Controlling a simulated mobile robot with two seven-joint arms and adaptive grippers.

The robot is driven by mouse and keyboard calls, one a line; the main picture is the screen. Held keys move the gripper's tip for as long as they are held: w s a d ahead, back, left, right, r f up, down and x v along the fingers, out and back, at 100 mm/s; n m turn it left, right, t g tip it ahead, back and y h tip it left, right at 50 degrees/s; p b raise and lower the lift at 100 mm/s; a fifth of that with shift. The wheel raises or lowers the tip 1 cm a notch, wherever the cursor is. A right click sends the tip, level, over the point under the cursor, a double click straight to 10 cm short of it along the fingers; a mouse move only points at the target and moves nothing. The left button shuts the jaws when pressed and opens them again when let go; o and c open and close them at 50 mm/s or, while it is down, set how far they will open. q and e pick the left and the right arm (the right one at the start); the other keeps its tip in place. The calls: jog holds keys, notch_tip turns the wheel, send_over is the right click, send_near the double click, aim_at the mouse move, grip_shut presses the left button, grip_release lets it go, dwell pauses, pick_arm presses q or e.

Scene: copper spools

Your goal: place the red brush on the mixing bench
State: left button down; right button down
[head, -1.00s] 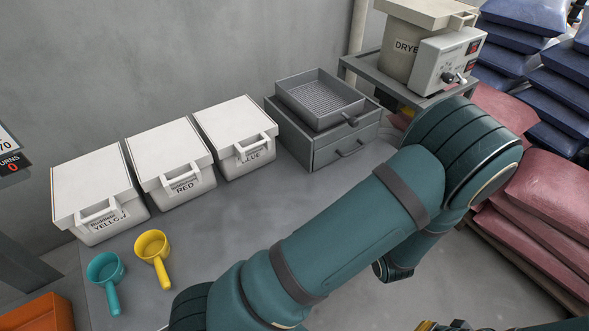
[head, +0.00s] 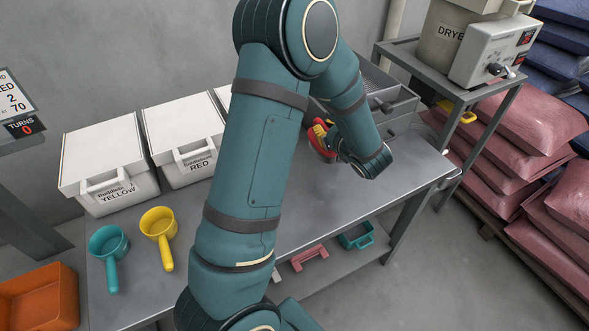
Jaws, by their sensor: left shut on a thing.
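My left gripper (head: 331,137) is at the back right of the grey bench (head: 345,205), in front of the grey drawer unit, and is partly hidden by my arm. It is shut on a small red thing (head: 319,143), which looks like the red brush; only part of it shows. I cannot tell whether it touches the bench top. The bench has no readable label, so I cannot tell if it is the mixing bench. My right gripper is not in view.
White bins labelled yellow (head: 103,160) and red (head: 185,130) stand along the wall. A teal scoop (head: 108,243) and a yellow scoop (head: 158,222) lie at the front left. The drawer unit (head: 398,110) is at the back right. The front right bench top is clear.

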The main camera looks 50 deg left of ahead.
pick_arm(q)
notch_tip(320, 180, down, 10)
jog(key=shift+r+b, duration=0.2)
jog(key=shift+b, duration=0.95)
jog(key=shift+r, duration=0.1)
jog(key=c, duration=1.1)
grip_release()
jog(key=shift+c, duration=0.2)
jog(key=p+v, duration=0.1)
jog(key=v, duration=1.1)
jog(key=shift+p, duration=0.3)
